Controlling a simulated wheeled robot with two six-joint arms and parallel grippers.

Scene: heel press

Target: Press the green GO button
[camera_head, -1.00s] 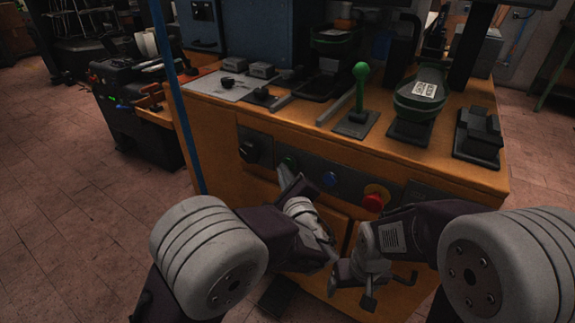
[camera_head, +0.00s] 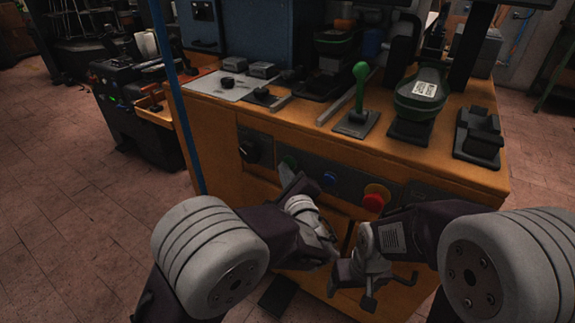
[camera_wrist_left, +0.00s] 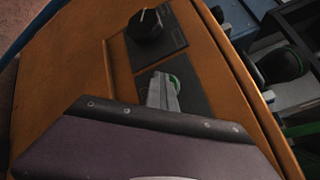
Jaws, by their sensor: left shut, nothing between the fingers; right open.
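The green button (camera_head: 289,161) is on the dark panel on the front of the orange bench, mostly hidden behind my left gripper (camera_head: 285,172). In the left wrist view, part of the green button's rim (camera_wrist_left: 175,82) shows just right of the shut, empty fingers of my left gripper (camera_wrist_left: 163,88). The fingertips overlap the button in this view; I cannot tell whether they touch it. My right gripper (camera_head: 350,292) is open and low in front of the bench, away from the button.
A black rotary knob (camera_head: 252,150) sits left of the green button and also shows in the left wrist view (camera_wrist_left: 147,25). A blue button (camera_head: 330,179) and a red mushroom button (camera_head: 373,202) sit to the right. A green-knobbed lever (camera_head: 360,85) stands on the bench top.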

